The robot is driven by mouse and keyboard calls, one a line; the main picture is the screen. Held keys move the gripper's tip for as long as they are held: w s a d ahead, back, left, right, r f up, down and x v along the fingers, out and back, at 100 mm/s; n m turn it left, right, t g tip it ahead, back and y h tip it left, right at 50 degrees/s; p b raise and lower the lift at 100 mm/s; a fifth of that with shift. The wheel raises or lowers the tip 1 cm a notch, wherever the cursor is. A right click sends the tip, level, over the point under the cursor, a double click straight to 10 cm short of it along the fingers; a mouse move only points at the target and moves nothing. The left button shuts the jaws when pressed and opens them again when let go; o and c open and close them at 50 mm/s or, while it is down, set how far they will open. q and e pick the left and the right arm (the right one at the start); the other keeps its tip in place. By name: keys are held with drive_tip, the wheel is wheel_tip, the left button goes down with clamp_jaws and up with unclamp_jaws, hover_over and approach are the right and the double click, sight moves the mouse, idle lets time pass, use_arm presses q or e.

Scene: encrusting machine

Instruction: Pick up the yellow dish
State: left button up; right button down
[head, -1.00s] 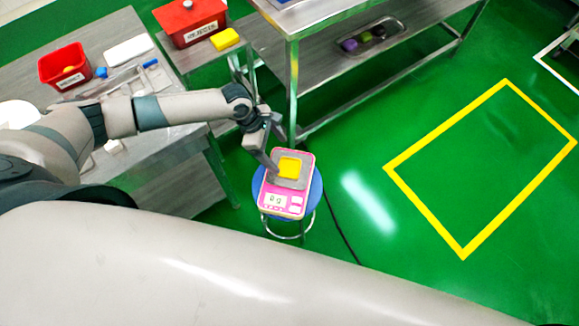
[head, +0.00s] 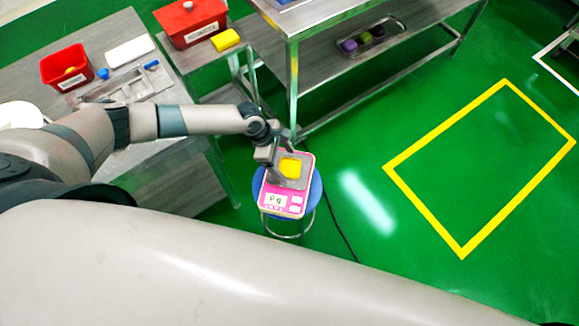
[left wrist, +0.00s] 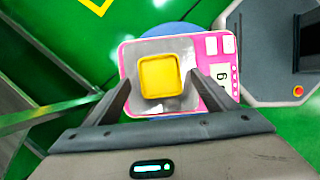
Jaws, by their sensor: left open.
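The yellow dish (head: 290,168) is a small square dish lying on the grey pan of a pink scale (head: 283,203). The scale stands on a round blue stool (head: 315,190). In the left wrist view the dish (left wrist: 160,77) lies just beyond and between the two fingers. My left gripper (head: 281,160) is at the dish, over the scale pan. In the left wrist view this gripper (left wrist: 153,88) is open, its fingers apart with nothing held. Whether the fingers touch the dish cannot be told. My right gripper is not in view.
A steel table (head: 165,178) at left holds a red bin (head: 66,68) and a white block (head: 130,50). A red lidded box (head: 192,22) and another yellow piece (head: 225,40) stand behind. A steel shelf (head: 310,70) is beyond the stool. The green floor at right is free.

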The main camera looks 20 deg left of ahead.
use_arm(q)
drive_tip(key=shift+d+f, duration=0.2)
drive_tip(key=shift+f, duration=0.25)
drive_tip(key=shift+d+f, duration=0.1)
drive_tip(key=shift+f, duration=0.15)
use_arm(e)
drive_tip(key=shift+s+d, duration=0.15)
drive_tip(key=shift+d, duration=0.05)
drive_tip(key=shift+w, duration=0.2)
use_arm(q)
drive_tip(key=shift+c, duration=0.3)
drive_tip(key=c, duration=1.1)
drive_tip(key=shift+o, duration=0.2)
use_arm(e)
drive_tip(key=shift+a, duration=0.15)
